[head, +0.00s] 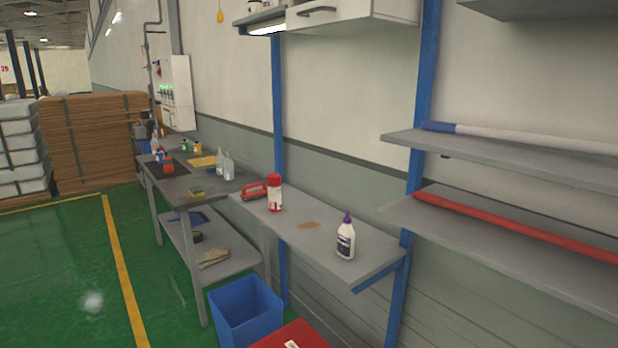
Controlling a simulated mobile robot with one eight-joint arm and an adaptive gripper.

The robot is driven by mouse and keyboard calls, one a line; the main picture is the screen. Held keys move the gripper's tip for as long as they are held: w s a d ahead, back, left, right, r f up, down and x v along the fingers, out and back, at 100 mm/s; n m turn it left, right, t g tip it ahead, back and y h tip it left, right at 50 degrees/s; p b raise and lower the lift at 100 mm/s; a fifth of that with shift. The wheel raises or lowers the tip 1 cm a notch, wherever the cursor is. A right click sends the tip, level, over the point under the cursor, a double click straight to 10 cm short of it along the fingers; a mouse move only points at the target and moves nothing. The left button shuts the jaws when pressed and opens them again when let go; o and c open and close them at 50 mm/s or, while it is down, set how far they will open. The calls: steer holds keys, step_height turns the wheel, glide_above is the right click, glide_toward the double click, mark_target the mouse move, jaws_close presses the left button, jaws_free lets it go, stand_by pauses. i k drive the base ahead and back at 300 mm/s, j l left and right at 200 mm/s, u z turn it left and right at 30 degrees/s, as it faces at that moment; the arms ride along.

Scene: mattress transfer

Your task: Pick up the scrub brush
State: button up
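A red object with a looped handle, which looks like the scrub brush (252,192), lies at the back left end of the grey wall shelf (330,240). It sits just left of a red-and-white can (274,194), which stands upright close to it. Its underside is too small to make out. My gripper is not in view.
A white bottle with a purple cap (346,240) stands near the shelf's front right. A grey worktable (205,186) with bottles and a sponge adjoins at left. A blue bin (246,312) and a red box (292,337) are below. Green floor at left is clear.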

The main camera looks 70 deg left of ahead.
mark_target(264, 191)
steer(key=u, duration=3.25)
steer(key=i+j+u, duration=0.1)
steer(key=i+j, duration=0.55)
steer(key=j, duration=0.2)
steer(key=i+j+u, duration=0.15)
steer(key=i+j, duration=0.55)
steer(key=i+z, duration=0.1)
steer(key=i, duration=0.45)
steer(key=i+j+z, duration=0.15)
steer(key=i, duration=0.4)
steer(key=i+z, duration=0.1)
steer(key=i, duration=0.45)
steer(key=i+j+z, duration=0.1)
steer(key=i, duration=0.45)
steer(key=i+l+z, duration=0.2)
steer(key=i+z, duration=0.2)
steer(key=i+l+z, duration=0.1)
steer(key=i+z, duration=0.3)
steer(key=i+j+z, duration=0.1)
steer(key=i+z, duration=0.3)
steer(key=i, duration=0.15)
steer(key=i+j+z, duration=0.25)
steer(key=i+z, duration=0.15)
steer(key=i, duration=0.1)
